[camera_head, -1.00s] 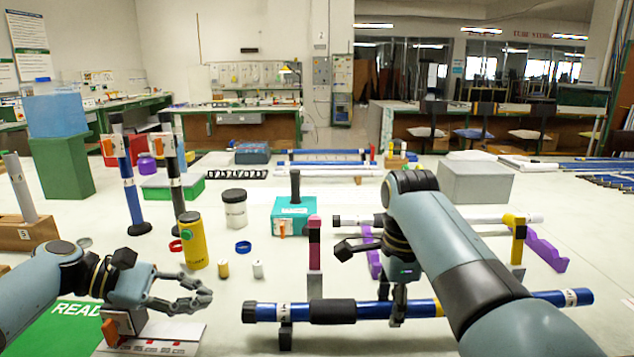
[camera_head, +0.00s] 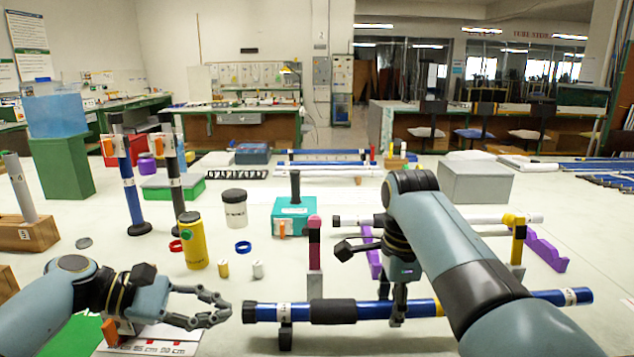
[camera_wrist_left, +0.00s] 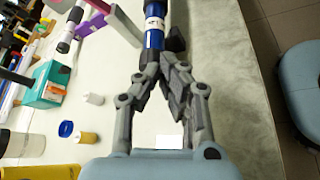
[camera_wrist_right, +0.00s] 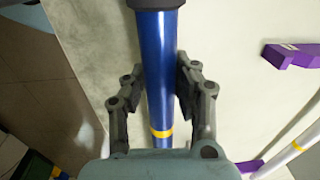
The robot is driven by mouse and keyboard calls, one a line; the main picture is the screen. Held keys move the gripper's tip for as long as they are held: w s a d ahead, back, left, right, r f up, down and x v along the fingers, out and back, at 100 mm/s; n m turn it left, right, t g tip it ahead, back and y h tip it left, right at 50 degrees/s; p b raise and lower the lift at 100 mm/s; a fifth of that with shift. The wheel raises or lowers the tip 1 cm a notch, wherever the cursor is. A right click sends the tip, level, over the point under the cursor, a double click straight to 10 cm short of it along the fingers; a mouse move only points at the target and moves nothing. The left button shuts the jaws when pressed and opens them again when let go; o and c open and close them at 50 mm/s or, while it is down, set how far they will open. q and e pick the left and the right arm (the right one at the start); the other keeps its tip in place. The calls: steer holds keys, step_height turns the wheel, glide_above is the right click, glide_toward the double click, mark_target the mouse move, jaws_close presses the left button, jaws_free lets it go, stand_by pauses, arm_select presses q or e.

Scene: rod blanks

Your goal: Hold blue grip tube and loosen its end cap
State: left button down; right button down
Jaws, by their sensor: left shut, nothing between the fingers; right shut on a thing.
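The blue grip tube (camera_head: 420,309) lies level across the front of the table, with a black grip sleeve (camera_head: 332,311), a white label and a yellow band. Its dark end cap (camera_head: 248,312) is at the left end; it also shows in the left wrist view (camera_wrist_left: 148,56). My right gripper (camera_head: 398,310) is shut on the tube to the right of the sleeve; in the right wrist view its fingers (camera_wrist_right: 161,90) flank the blue tube. My left gripper (camera_head: 226,312) is shut and empty, its fingertips just left of the end cap. I cannot tell whether they touch it.
A black stand (camera_head: 286,338) stands under the tube's left part. A yellow bottle (camera_head: 194,243), a white jar (camera_head: 234,212) and small cylinders (camera_head: 223,269) stand behind my left gripper. A teal box (camera_head: 291,216) and purple holders (camera_head: 545,250) are further back.

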mark_target(256, 304)
arm_select(q)
steer(key=shift+d, duration=1.2)
steer(key=shift+w+f, duration=0.3)
steer(key=shift+w, duration=0.05)
arm_select(e)
steer(key=shift+a, duration=0.1)
arm_select(q)
steer(key=shift+w+r, duration=0.1)
steer(key=shift+w, duration=0.05)
steer(key=shift+w+r, duration=0.25)
steer(key=shift+w, duration=0.1)
steer(key=shift+w+r, duration=0.1)
arm_select(e)
steer(key=shift+s, duration=0.1)
stand_by(0.4)
arm_select(q)
steer(key=shift+r, duration=0.35)
steer(key=shift+a+f, duration=0.15)
steer(key=shift+a, duration=2.9)
